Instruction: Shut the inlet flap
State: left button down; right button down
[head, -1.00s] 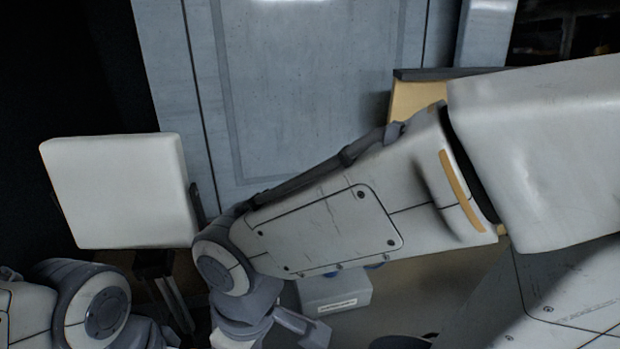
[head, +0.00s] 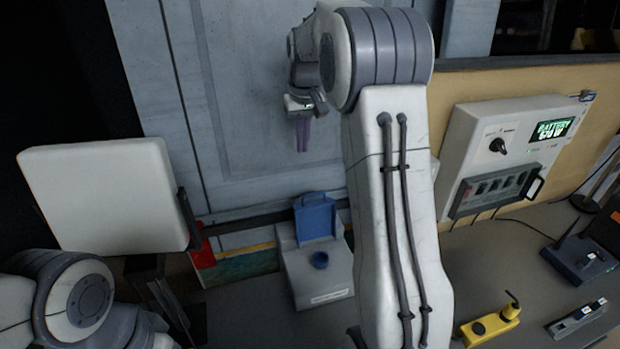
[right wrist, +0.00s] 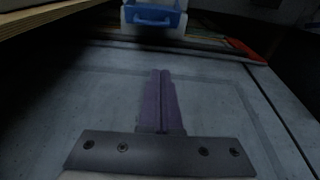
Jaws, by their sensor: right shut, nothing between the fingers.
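The inlet flap (head: 316,217) is a blue plate standing up, open, at the back of a white box (head: 304,284) on the counter. My right gripper (head: 303,148), with purple fingers, hangs above and behind the flap, in front of the grey wall panel, apart from the flap. In the right wrist view its fingers (right wrist: 161,75) are together and empty, and the blue flap (right wrist: 153,17) shows at the top edge. My left gripper is not in view.
A white square panel (head: 104,196) stands at the left. A battery unit (head: 505,155) is on the tan wall at the right. A yellow device (head: 490,320) and a dark box with an antenna (head: 578,260) lie on the counter at right. My right arm hides the middle.

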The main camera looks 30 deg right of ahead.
jog(key=f+p, duration=0.1)
jog(key=f, duration=0.2)
jog(key=w+d+f+p, duration=0.1)
jog(key=f, duration=0.2)
jog(key=d+f+p, duration=0.1)
jog(key=f, duration=0.2)
jog(key=shift+w+d+f, duration=0.25)
jog(key=shift+w+f, duration=0.05)
jog(key=shift+f, duration=0.1)
jog(key=shift+s+a+f+p, duration=0.15)
jog(key=shift+s+f+p, duration=0.1)
jog(key=shift+s, duration=0.35)
jog(key=shift+s+a+f+p, duration=0.15)
jog(key=shift+s+a+f, duration=0.1)
jog(key=shift+s, duration=0.3)
jog(key=shift+s+a+f+p, duration=0.1)
jog(key=shift+s+f+p, duration=0.15)
jog(key=shift+s, duration=0.35)
